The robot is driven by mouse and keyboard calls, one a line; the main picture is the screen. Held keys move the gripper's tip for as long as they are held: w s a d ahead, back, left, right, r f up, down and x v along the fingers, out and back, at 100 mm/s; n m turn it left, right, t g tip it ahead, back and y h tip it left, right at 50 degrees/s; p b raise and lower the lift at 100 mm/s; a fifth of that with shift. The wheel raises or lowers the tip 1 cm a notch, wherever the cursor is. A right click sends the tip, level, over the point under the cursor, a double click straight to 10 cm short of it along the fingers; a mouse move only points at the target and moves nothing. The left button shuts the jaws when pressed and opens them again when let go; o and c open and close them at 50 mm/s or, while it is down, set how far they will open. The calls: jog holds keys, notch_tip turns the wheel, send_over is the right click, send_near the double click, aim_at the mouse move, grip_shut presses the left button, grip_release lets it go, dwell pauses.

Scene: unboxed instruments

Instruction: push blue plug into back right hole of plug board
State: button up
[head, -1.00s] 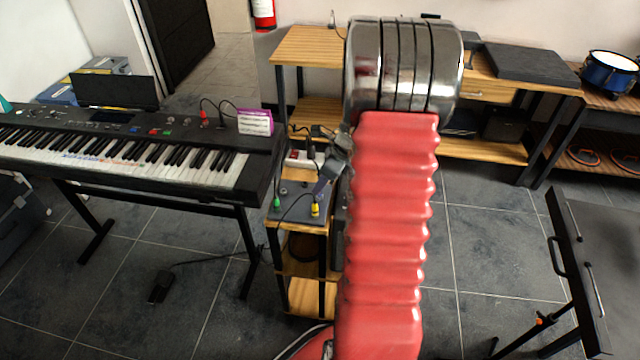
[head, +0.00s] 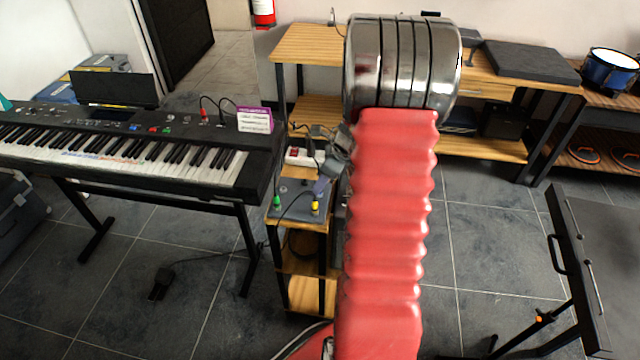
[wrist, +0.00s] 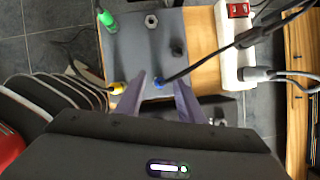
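The plug board (wrist: 140,48) is a grey-blue plate on a small wooden shelf unit; it also shows in the head view (head: 291,188). A green plug (wrist: 106,17) and a yellow plug (wrist: 117,88) stand at it. A metal nut-like socket (wrist: 151,21) and a dark round socket (wrist: 177,47) show on its face. The blue plug (wrist: 158,84), with a black cable, is between the fingers of my gripper (wrist: 160,79). Gaps show on both sides of it, so the fingers look open around it. I cannot tell whether it is seated. In the head view the blue plug is hidden.
A white power strip (wrist: 230,60) with a red switch lies beside the board. Black cables cross the space between it and the board. The keyboard (head: 120,150) stands close on the left in the head view, with a purple-and-white box (head: 255,121) on its end.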

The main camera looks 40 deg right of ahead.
jog(key=shift+s+d+r, duration=0.1)
jog(key=shift+r, duration=0.35)
jog(key=v, duration=1.2)
jog(key=shift+s+r, duration=0.2)
jog(key=shift+r, duration=0.15)
